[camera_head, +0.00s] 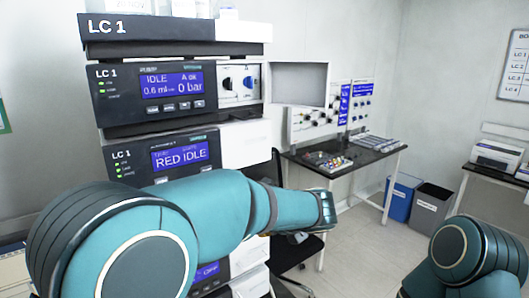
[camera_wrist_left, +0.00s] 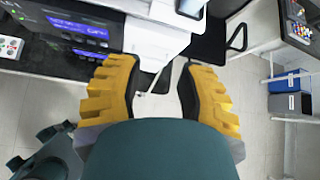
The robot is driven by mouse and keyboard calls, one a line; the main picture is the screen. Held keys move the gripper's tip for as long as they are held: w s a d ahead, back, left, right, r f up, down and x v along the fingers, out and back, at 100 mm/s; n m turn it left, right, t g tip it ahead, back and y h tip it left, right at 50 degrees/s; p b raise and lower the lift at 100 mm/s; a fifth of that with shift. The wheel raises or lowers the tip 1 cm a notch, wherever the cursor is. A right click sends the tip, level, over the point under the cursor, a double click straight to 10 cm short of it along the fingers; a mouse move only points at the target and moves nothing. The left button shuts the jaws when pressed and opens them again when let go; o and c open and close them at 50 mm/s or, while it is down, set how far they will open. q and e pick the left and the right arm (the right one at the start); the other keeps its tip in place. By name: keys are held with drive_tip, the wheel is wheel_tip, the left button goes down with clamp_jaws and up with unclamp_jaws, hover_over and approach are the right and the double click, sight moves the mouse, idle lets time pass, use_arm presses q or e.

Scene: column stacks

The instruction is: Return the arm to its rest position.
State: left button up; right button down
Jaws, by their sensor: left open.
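My left arm (camera_head: 235,208), teal with dark joints, reaches across the head view from the lower left toward the middle, in front of the LC 1 stack. Its gripper cannot be made out clearly in that view. In the left wrist view my left gripper (camera_wrist_left: 157,92) shows two yellow-backed fingers with dark inner pads, spread apart. Nothing is held between them; floor and part of a dark chair show beyond the gap. My right arm (camera_head: 468,255) shows only as a teal joint at the lower right of the head view; its gripper is out of sight.
The LC 1 stack (camera_head: 150,92) stands close behind my left arm, with its lower modules partly hidden. A dark-topped table (camera_head: 375,155) stands to the right. A blue bin (camera_head: 400,198) and a dark grey bin (camera_head: 432,205) stand on the floor. Open floor (camera_head: 355,250) lies between my arms.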

use_arm(q)
drive_tip(key=s+a+f+n+g+h+b, duration=0.1)
drive_tip(key=s+a+f+n+g+h, duration=0.15)
drive_tip(key=f, duration=0.75)
drive_tip(key=s+a+f+n+g+h+b, duration=0.1)
drive_tip(key=s+f+n+g, duration=0.2)
drive_tip(key=f, duration=0.6)
drive_tip(key=s+a+f+n+g+h+b, duration=0.1)
drive_tip(key=s+f+n+h, duration=0.2)
drive_tip(key=f, duration=0.7)
drive_tip(key=s+a+f+n+h+b, duration=0.1)
drive_tip(key=s+a+f+n+b, duration=0.1)
drive_tip(key=s+f+n, duration=0.6)
drive_tip(key=s+a+f+n+h+b, duration=0.1)
drive_tip(key=s+a+f+n+b, duration=0.2)
drive_tip(key=s+f+n, duration=0.6)
drive_tip(key=a+n, duration=0.2)
drive_tip(key=n, duration=0.2)
drive_tip(key=shift+s, duration=0.2)
drive_tip(key=shift+g, duration=0.25)
